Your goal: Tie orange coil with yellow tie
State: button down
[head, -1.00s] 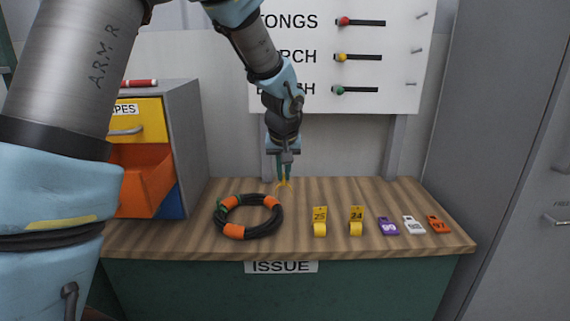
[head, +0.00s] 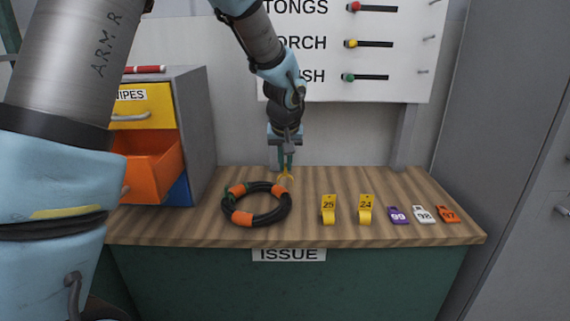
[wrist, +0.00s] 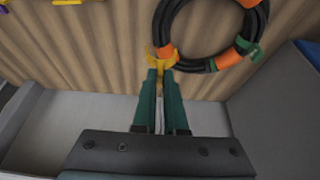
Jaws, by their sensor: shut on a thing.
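The coil (head: 271,217) is a black hose ring with orange bands (head: 242,218), lying flat on the left part of the bench. It also shows in the wrist view (wrist: 190,66). My gripper (head: 286,168) points down at the coil's back right edge. It is shut on a small yellow tie (head: 286,177). In the wrist view, the yellow tie (wrist: 162,53) sits at the fingertips, against or just over an orange band. I cannot tell whether it goes around the hose.
Yellow tags 25 (head: 328,210) and 24 (head: 365,210) stand right of the coil. Purple (head: 398,215), white (head: 423,214) and orange (head: 447,214) tags lie farther right. A drawer cabinet (head: 190,130) with an open orange drawer (head: 150,167) stands left. The wall is close behind.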

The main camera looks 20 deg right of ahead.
aim_at(285, 174)
jog(key=shift+f+b, duration=1.4)
jog(key=shift+f, duration=0.25)
jog(key=shift+f+b, duration=0.25)
jog(key=shift+b, duration=0.15)
jog(key=shift+f+b, duration=0.8)
jog(key=shift+f, duration=0.15)
jog(key=shift+f+b, duration=0.55)
jog(key=shift+f, duration=0.05)
dwell(0.7)
jog(key=c, duration=0.9)
grip_release()
